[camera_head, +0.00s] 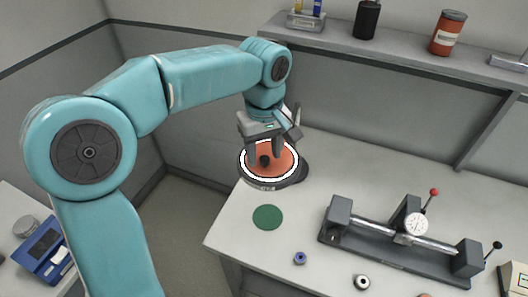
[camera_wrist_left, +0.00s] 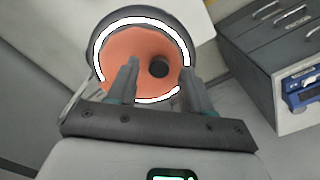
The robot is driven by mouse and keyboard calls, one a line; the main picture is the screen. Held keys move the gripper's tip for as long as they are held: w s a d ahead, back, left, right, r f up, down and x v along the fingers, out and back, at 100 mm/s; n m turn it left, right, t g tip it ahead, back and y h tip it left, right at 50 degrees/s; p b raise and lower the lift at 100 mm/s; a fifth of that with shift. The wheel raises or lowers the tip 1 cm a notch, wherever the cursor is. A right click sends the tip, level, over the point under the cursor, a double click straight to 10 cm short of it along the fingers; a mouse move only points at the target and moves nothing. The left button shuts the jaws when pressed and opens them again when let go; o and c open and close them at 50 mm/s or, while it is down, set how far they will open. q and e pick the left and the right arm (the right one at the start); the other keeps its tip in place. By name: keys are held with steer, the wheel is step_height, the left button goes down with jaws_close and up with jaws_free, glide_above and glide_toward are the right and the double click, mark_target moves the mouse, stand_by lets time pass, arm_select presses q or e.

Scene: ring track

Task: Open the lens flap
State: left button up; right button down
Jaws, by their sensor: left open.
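The lens flap is an orange-red disc (camera_head: 283,162) with a black knob (camera_head: 265,160), inside a glowing white ring on a dark round base (camera_head: 290,182) at the bench's back left corner. My left gripper (camera_head: 264,151) is over the flap, pointing down, with its fingers apart. In the left wrist view the flap (camera_wrist_left: 125,50) fills the top middle. The black knob (camera_wrist_left: 159,69) shows between the two open fingers (camera_wrist_left: 160,75), nearer the right one. I cannot tell whether the fingers touch it. My right gripper is not in view.
A dial gauge fixture (camera_head: 400,240) stands to the right on the bench. A shelf (camera_head: 400,52) with containers runs along the back wall.

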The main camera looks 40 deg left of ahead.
arm_select(q)
steer(key=shift+w+f, duration=0.15)
steer(key=shift+f, duration=0.25)
jaws_close()
